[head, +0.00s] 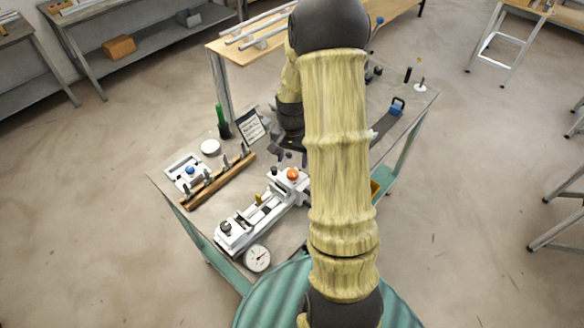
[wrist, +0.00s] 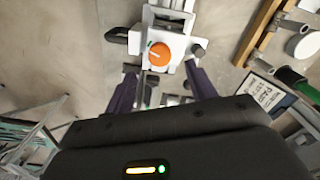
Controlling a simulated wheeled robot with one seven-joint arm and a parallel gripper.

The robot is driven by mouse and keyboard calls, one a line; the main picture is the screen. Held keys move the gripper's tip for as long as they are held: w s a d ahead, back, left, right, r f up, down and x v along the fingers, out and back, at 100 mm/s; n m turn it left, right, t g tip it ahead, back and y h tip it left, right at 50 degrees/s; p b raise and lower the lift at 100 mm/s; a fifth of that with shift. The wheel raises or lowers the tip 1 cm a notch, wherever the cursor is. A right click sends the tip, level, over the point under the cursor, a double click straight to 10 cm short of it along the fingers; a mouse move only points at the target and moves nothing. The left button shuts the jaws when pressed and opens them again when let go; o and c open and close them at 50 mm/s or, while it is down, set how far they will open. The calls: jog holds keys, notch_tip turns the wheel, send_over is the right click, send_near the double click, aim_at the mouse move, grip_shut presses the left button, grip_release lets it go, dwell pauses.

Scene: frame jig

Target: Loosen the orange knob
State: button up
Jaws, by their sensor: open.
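The orange knob (head: 293,174) sits on top of the white end of the jig (head: 250,217), which lies on the grey worktable. In the wrist view the orange knob (wrist: 159,54) shows a pale pointer line on its round face, and the white jig body (wrist: 141,45) surrounds it. My gripper (wrist: 160,80) is open, with its two dark fingers apart just short of the knob. Nothing is between the fingers at the knob's height that I can make out. In the head view my arm hides part of the table, and the fingertips are hard to make out.
A round dial gauge (head: 257,258) lies by the jig's front end. A wooden rail with metal clips (head: 218,180), a white disc (head: 210,147), a green-handled tool (head: 221,118) and a small sign (head: 250,127) stand to the left. A blue-handled item (head: 397,106) lies at the back right.

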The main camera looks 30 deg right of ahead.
aim_at(292, 173)
notch_tip(292, 173, down, 6)
jog(key=shift+r+p, duration=0.1)
jog(key=shift+p, duration=0.4)
jog(key=c, duration=1)
